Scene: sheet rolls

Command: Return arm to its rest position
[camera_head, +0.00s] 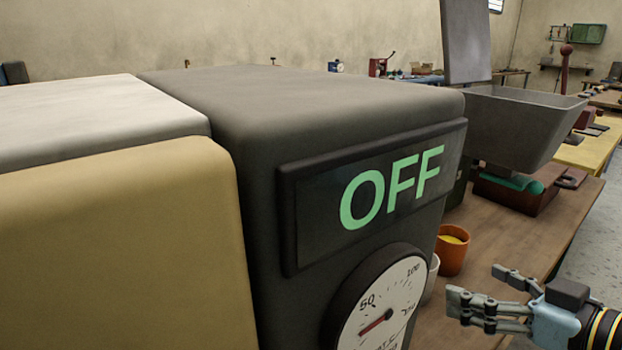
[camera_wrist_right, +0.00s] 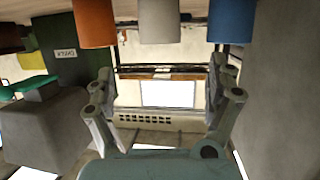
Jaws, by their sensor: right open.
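My right gripper (camera_head: 476,286) is at the lower right of the head view, its fingers apart and pointing left toward the dark machine. In the right wrist view the two fingers (camera_wrist_right: 160,88) are spread with nothing between them. My left gripper is in neither view. The rest position itself is not marked in the frames.
A large dark machine (camera_head: 250,95) with a green OFF display (camera_head: 392,188) and a dial gauge (camera_head: 385,315) fills the middle. An orange cup (camera_head: 452,252) and a white cup (camera_head: 431,280) stand beside it on the wooden bench (camera_head: 545,225). A blue cup (camera_wrist_right: 232,20) shows in the wrist view. A grey hopper (camera_head: 515,125) is behind.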

